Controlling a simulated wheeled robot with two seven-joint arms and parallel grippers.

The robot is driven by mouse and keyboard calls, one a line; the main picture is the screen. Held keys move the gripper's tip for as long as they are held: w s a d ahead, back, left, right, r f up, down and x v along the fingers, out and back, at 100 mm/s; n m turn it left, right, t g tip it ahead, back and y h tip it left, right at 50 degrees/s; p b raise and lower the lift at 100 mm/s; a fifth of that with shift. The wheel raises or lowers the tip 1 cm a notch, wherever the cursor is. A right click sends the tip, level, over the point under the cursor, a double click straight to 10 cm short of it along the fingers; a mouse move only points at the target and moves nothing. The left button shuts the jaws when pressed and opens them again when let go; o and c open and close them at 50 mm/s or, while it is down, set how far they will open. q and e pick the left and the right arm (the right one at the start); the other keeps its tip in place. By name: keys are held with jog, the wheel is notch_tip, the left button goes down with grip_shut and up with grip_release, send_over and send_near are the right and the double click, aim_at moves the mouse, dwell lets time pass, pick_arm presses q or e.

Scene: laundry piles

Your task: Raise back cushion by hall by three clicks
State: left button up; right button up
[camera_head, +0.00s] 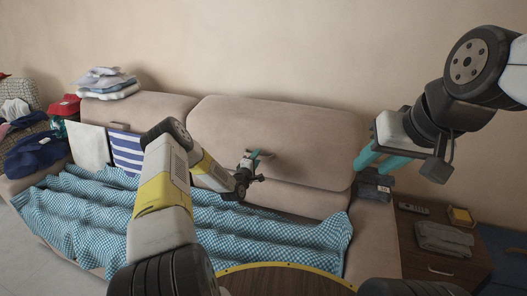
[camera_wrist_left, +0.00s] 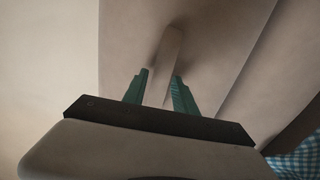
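The sofa has two beige back cushions. The right back cushion (camera_head: 280,125) is wide and leans against the wall side; the left back cushion (camera_head: 150,104) is partly hidden by my left arm. A small beige handle (camera_head: 266,154) stands out from the front of the right cushion. My left gripper (camera_head: 254,157) is at this handle. In the left wrist view, the handle (camera_wrist_left: 168,52) passes between the green fingers (camera_wrist_left: 160,80), which sit close on both sides of it. My right gripper (camera_head: 378,160) is open and empty, with its teal fingers apart, near the sofa's right end.
A teal checked blanket (camera_head: 260,232) covers the seat. Folded clothes (camera_head: 106,82) lie on top of the left cushion. A side table (camera_head: 420,255) at right holds a remote (camera_head: 413,208) and grey folded cloth (camera_head: 443,238). A round table edge (camera_head: 285,266) is in front.

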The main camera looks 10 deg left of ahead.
pick_arm(q)
jog(key=shift+w, duration=0.4)
grip_shut()
dwell(1.2)
